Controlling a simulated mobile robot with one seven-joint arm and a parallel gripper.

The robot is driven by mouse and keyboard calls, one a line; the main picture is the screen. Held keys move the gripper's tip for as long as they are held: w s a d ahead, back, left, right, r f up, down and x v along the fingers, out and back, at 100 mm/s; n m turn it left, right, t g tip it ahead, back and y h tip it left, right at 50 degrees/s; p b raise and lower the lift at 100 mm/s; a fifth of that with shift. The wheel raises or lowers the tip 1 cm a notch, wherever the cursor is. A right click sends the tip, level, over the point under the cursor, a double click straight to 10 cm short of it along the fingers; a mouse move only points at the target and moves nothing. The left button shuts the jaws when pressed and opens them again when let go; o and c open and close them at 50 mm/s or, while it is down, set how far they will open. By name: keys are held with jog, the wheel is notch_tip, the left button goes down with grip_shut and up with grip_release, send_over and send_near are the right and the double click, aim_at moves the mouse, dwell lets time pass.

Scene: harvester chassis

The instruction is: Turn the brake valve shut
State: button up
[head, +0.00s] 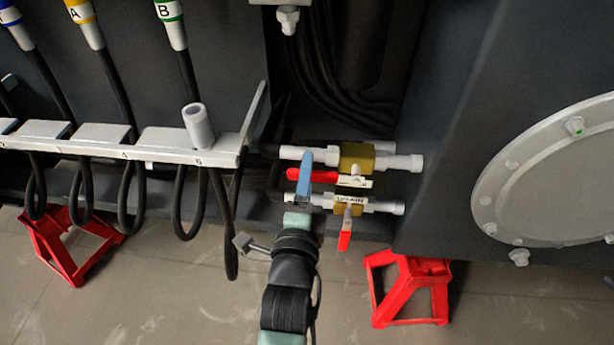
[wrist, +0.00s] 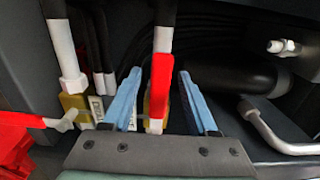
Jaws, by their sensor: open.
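Two brass valves with red lever handles sit on white pipe in the head view. The upper valve (head: 356,157) has its red handle (head: 322,176) pointing left along the pipe. The lower valve (head: 350,207) has its handle (head: 345,241) pointing down, across its pipe. Their small labels are too blurred to read surely, so I cannot tell which is the brake valve. My gripper (head: 305,165) is open at the upper valve's handle. In the wrist view its blue fingers (wrist: 160,80) stand either side of that red handle (wrist: 160,75), with gaps visible. The upper valve's body is mostly hidden there.
A grey hose bracket (head: 100,145) with hanging black hoses is to the left. Red stands (head: 410,290) (head: 65,240) are on the floor. A round bolted cover (head: 555,180) is at right. In the wrist view, a bent metal pipe (wrist: 275,135) lies right of my fingers.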

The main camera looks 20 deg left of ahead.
jog(key=shift+w+a, duration=0.1)
jog(key=shift+w, duration=0.1)
grip_shut()
dwell(0.3)
dwell(1.1)
